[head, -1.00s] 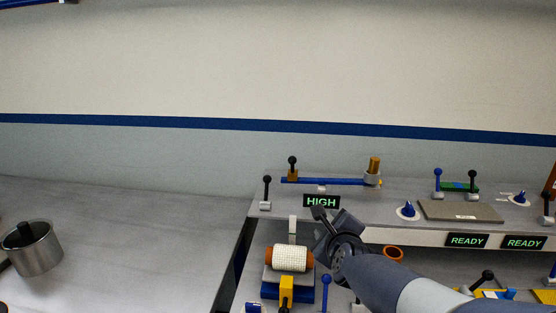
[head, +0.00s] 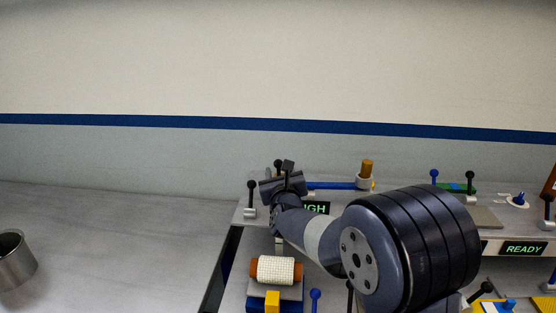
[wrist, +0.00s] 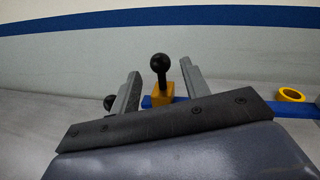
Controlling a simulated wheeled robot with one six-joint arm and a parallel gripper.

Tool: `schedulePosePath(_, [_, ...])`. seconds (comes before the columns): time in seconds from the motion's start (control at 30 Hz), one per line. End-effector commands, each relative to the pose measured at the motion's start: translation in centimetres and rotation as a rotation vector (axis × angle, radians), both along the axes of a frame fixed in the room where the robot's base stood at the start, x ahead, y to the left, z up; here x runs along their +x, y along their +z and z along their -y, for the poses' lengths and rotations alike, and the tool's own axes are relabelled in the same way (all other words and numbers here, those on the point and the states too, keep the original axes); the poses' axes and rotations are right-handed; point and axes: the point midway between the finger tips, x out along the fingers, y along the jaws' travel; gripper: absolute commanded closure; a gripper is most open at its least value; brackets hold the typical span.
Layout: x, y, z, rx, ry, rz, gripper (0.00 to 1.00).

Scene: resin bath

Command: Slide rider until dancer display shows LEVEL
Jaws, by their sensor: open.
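The rider is an orange-yellow block (wrist: 161,95) with a black ball knob on a short stem, on a blue rail (head: 332,185). In the wrist view it stands between my gripper's (wrist: 159,70) two open fingers, with space on both sides. In the head view my gripper (head: 283,176) is at the rail's left end and hides most of the rider. The dancer display (head: 316,208) is partly covered by my arm; the letters "IGH" show in green.
A black-knobbed lever (head: 250,198) is left of my gripper. A white roll (head: 276,269) sits on the lower level in front. A green READY display (head: 523,248) is at right. The left table is mostly clear.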

Motion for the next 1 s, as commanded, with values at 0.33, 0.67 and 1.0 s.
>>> schedulePosePath(0.33, [4.1,0.1,-0.6,-0.001,0.000,-0.002,0.56])
schedulePosePath(0.67, [4.6,0.0,-0.7,-0.001,0.000,-0.001,0.56])
schedulePosePath(1.0, [4.6,0.0,-0.7,-0.001,0.000,-0.001,0.76])
